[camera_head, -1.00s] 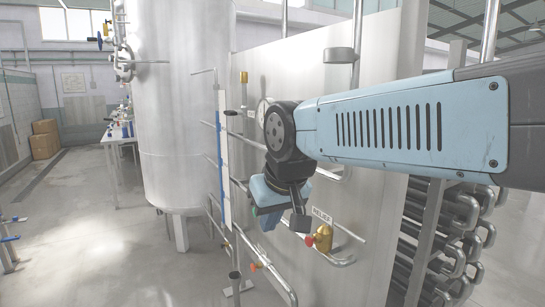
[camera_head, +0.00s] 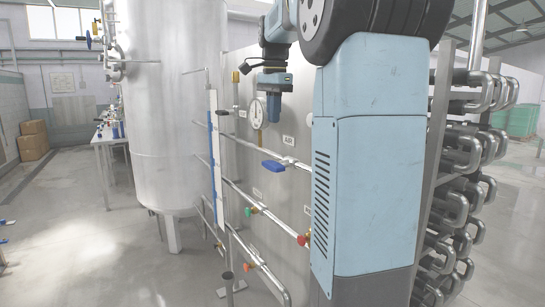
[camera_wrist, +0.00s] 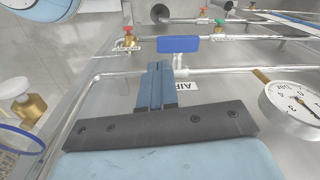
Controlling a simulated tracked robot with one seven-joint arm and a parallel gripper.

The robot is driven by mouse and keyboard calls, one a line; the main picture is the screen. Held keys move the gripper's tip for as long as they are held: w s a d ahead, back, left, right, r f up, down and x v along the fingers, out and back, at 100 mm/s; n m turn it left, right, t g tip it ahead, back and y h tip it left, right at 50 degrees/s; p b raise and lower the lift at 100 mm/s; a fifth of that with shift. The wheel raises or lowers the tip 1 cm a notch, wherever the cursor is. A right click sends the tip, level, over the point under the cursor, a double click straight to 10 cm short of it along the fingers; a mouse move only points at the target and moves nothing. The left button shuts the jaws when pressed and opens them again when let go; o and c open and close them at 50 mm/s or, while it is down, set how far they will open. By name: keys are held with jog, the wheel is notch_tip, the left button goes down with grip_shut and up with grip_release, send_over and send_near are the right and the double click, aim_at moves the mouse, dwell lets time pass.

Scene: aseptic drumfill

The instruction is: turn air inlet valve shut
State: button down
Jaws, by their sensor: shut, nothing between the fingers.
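A pressure gauge (camera_head: 258,112) is close left of my gripper; it also shows in the wrist view (camera_wrist: 294,106). Lower pipes carry a green knob (camera_head: 248,211), a red knob (camera_head: 303,240) and an orange knob (camera_head: 252,262). A large steel tank (camera_head: 165,110) stands left.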

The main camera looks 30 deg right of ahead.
aim_at(278, 165)
jog(key=shift+m+g, duration=0.3)
jog(key=shift+m, duration=0.6)
jog(key=d+f, duration=0.1)
jog(key=f, duration=0.3)
jog(key=w+f, duration=0.1)
jog(key=f, duration=0.4)
jog(key=w+d+f, duration=0.1)
jog(key=f, duration=0.3)
jog(key=shift+w+d+f, duration=0.15)
jog(key=shift+d+f, duration=0.05)
jog(key=shift+d, duration=0.1)
jog(key=shift+d, duration=0.2)
